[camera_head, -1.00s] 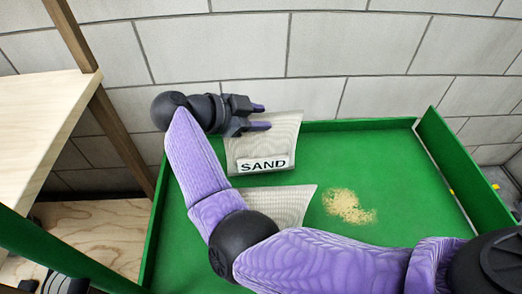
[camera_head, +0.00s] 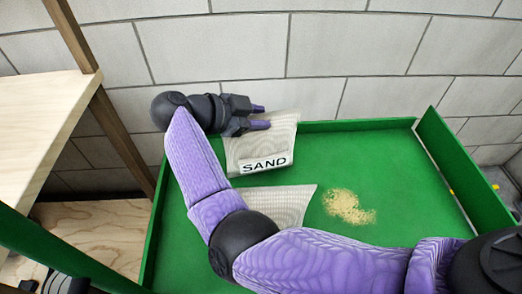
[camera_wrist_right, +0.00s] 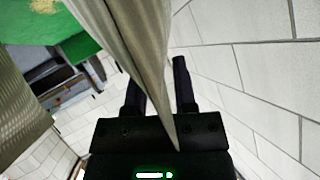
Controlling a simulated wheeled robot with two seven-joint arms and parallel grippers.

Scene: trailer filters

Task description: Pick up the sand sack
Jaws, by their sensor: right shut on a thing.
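The sand sack (camera_head: 262,148), pale grey-beige with a white label reading SAND, stands tilted at the back left of a green tray. My right gripper (camera_head: 260,116) comes to its top edge from the left. It is shut on the upper part of the sack. In the right wrist view, the sack's cloth (camera_wrist_right: 140,40) runs pinched between the two dark fingers of the gripper (camera_wrist_right: 157,72). The sack's lower end seems to be at the tray floor; I cannot tell whether it touches. My left gripper is not clearly seen.
The green tray (camera_head: 400,150) has raised walls. A second pale sack (camera_head: 285,203) lies nearer, partly behind my right arm. Loose sand (camera_head: 348,207) lies on the tray floor. A block wall (camera_head: 340,45) stands close behind. A wooden shelf (camera_head: 35,120) is at left.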

